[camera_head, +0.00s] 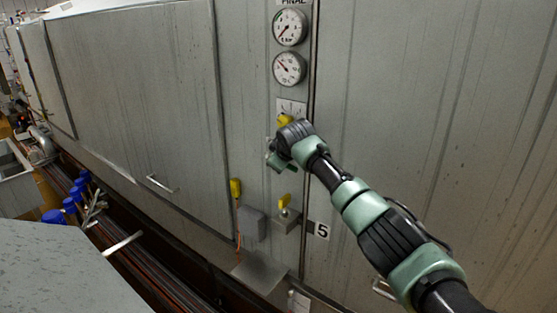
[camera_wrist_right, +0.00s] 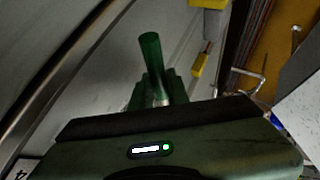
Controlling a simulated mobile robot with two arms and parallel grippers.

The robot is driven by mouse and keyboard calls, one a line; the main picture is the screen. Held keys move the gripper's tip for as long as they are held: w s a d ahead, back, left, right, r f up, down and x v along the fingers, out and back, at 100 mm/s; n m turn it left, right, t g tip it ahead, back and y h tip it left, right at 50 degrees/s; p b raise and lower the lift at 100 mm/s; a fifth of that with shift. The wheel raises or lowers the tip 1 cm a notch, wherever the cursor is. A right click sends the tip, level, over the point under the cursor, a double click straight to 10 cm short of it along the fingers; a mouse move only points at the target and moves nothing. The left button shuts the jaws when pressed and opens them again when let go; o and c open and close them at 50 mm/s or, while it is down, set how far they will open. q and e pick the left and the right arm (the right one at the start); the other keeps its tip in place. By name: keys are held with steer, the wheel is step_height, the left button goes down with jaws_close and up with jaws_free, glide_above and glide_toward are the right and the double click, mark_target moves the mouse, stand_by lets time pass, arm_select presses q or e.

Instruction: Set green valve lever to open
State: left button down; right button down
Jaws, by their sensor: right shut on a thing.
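The green valve lever (camera_wrist_right: 150,50) shows in the right wrist view as a dark green rod rising from between my fingers. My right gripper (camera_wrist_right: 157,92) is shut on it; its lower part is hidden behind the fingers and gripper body. In the head view my right arm reaches in from the lower right, and the right gripper (camera_head: 277,160) is at the grey panel strip below the gauges. The lever cannot be told apart from the green gripper there. My left gripper is not in view.
Two round gauges (camera_head: 290,27) sit above the gripper. A yellow handle (camera_head: 284,119) is just above it, and another yellow lever (camera_head: 285,201) is below on a grey box (camera_head: 287,221). A third yellow handle (camera_head: 235,187) is lower left. Blue-capped parts (camera_head: 70,205) stand at the left.

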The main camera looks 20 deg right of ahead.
steer(key=c, duration=1.6)
jaws_free()
steer(key=shift+c, duration=0.2)
steer(key=shift+s+r+b, duration=0.15)
steer(key=shift+s+b, duration=0.15)
steer(key=shift+b, duration=0.05)
steer(key=b+v, duration=0.3)
steer(key=v, duration=0.4)
steer(key=shift+c, duration=0.4)
